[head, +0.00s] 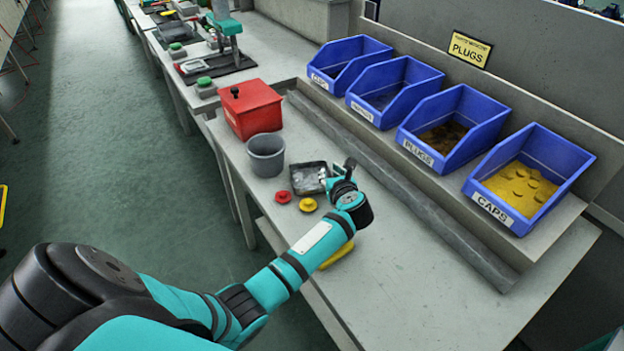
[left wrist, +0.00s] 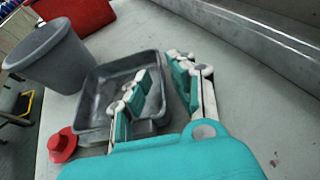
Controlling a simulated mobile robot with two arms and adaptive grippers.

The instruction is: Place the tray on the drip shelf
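The tray (head: 307,180) is a small, dark grey, shallow tray lying flat on the grey bench. It shows larger in the left wrist view (left wrist: 108,85) and looks empty. My left gripper (head: 337,170) is at the tray's right side. In the left wrist view its two fingers (left wrist: 158,82) stand apart, one over the inside of the tray and one beyond its right wall. I cannot tell whether they touch the wall. A lower ledge (head: 268,236) shows under the bench's front edge; I cannot tell whether it is the drip shelf. My right gripper is out of view.
A grey bucket (head: 266,155) and a red box (head: 250,108) stand beyond the tray. A red cap (head: 283,197) and a yellow cap (head: 308,205) lie close in front of it. Several blue bins (head: 455,128) line the raised rear ledge. The bench at right (head: 430,270) is clear.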

